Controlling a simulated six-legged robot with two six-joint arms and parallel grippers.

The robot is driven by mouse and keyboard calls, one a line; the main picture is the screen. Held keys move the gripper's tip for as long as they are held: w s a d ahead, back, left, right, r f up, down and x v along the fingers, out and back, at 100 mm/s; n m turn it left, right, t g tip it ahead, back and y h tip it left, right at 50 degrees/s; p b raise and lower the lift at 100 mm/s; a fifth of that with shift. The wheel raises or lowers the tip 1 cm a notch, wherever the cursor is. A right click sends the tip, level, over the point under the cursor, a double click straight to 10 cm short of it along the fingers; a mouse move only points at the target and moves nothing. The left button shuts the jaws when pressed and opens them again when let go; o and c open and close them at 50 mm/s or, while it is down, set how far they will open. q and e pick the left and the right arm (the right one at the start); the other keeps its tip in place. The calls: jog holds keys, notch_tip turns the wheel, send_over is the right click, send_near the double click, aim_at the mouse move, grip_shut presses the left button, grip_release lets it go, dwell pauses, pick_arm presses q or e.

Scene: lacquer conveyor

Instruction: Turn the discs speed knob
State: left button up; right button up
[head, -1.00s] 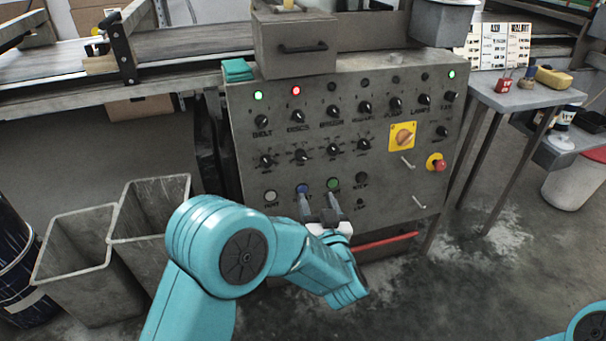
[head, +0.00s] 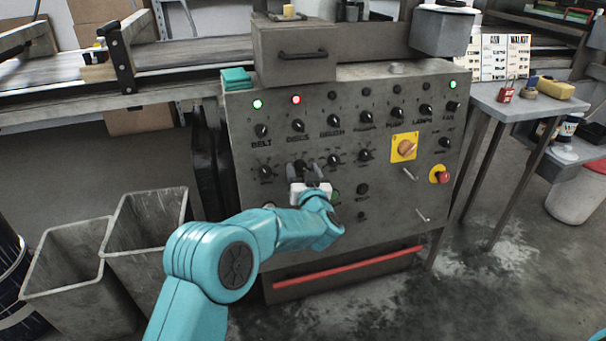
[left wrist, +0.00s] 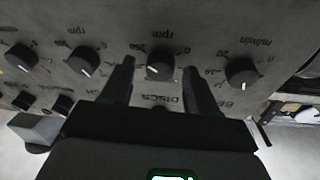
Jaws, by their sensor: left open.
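The discs speed knob (left wrist: 160,62) is a round black knob with a white pointer line. It sits on the grey control panel (head: 385,195), below the DISCS switch (head: 298,125). My left gripper (head: 304,168) is at the panel's second row of knobs, partly hiding this knob in the head view. In the left wrist view the gripper (left wrist: 160,70) is open, one finger on each side of the knob. Gaps show between fingers and knob. The labels appear upside down there. My right gripper is out of view.
The belt knob (left wrist: 243,72) and another rpm knob (left wrist: 84,61) flank the fingers. Grey bins (head: 70,268) stand at left. A red bar (head: 350,268) runs below.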

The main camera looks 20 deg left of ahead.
pick_arm(q)
jog(key=c, duration=1)
